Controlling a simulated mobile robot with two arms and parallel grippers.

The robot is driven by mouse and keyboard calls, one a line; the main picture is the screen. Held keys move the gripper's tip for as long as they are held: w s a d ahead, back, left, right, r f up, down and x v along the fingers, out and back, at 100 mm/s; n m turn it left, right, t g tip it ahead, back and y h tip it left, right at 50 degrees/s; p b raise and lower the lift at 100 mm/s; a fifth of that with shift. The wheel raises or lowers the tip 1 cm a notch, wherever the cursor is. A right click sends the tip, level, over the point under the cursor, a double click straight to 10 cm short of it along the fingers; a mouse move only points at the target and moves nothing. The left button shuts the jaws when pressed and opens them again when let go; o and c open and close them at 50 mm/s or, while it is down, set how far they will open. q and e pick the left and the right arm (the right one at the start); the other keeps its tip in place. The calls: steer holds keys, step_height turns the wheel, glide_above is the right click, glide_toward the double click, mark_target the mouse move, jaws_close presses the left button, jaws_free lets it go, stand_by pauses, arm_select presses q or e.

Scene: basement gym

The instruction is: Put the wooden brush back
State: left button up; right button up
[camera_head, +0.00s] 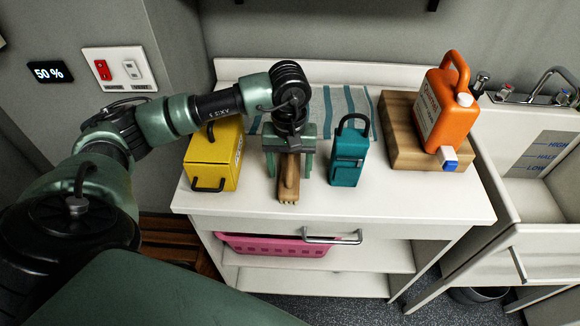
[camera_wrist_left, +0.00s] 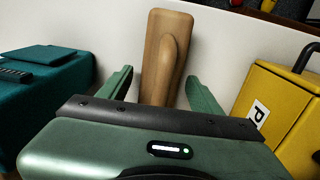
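The wooden brush (camera_head: 288,187) lies on the white cabinet top, its near end toward the front edge. In the left wrist view the brush (camera_wrist_left: 165,50) shows a long brown back with a raised handle. My left gripper (camera_head: 289,168) is over the brush, pointing down, its green fingers on either side of it. In the left wrist view the left gripper (camera_wrist_left: 160,88) is open, with a gap between each finger and the brush. The brush's far part is hidden under the gripper. My right gripper is not in view.
A yellow box (camera_head: 212,157) stands close left of the gripper, a teal container (camera_head: 349,157) close right. A striped cloth (camera_head: 350,98) lies behind. An orange jug (camera_head: 445,105) stands on a wooden block (camera_head: 399,130) at right. A sink (camera_head: 550,190) adjoins the cabinet.

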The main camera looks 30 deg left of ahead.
arm_select(q)
steer(key=shift+r, duration=0.2)
step_height(320, 180, up, 12)
steer(key=shift+b, duration=1.05)
